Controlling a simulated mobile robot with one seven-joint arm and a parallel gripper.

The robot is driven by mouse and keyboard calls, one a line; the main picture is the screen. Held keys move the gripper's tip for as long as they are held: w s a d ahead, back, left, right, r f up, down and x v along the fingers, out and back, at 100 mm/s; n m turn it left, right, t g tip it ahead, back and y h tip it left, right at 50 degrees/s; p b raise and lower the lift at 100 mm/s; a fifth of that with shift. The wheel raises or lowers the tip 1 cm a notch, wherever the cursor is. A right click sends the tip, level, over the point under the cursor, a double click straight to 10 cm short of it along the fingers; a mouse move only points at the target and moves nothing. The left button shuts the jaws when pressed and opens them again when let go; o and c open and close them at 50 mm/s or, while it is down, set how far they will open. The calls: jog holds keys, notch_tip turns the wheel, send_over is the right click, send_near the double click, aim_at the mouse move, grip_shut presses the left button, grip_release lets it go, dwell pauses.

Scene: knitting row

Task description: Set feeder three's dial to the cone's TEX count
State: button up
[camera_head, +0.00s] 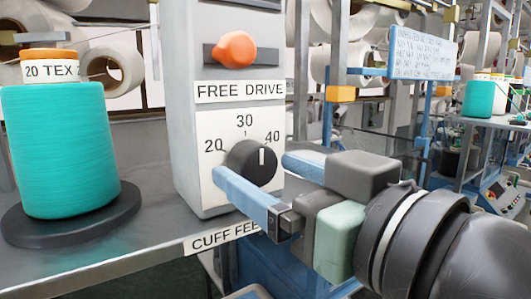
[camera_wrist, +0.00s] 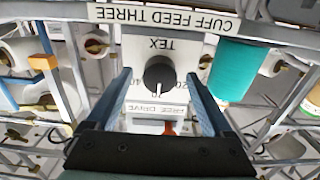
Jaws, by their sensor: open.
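A teal cone (camera_head: 62,148) stands upright on a black round base at the left in the head view; its band (camera_head: 52,71) reads 20 TEX. The cone also shows in the wrist view (camera_wrist: 233,70). The black dial (camera_head: 252,162) is on the grey feeder box, with 20, 30 and 40 around it. Its white mark points about straight up, roughly at 30. It shows upside down in the wrist view (camera_wrist: 158,74). My gripper (camera_wrist: 159,76) is open, its blue fingers on either side of the dial, with gaps visible. In the head view one finger covers the dial's lower left.
An orange knob (camera_head: 236,48) sits above the FREE DRIVE label (camera_head: 240,90) on the same box. The CUFF FEED THREE label (camera_wrist: 166,18) is on the shelf edge (camera_head: 110,260). A handwritten board (camera_head: 423,58) hangs behind at the right.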

jog(key=shift+w+a, duration=0.2)
jog(key=shift+w, duration=0.05)
grip_shut()
dwell(0.3)
jog(key=shift+f+b, duration=0.1)
jog(key=shift+b, duration=0.25)
jog(key=n+b, duration=0.4)
jog(key=n, duration=0.1)
jog(key=shift+d+f, duration=0.1)
jog(key=n+b, duration=0.3)
jog(key=shift+r+n+b, duration=0.25)
jog(key=shift+n+b, duration=0.9)
jog(key=shift+n, duration=0.65)
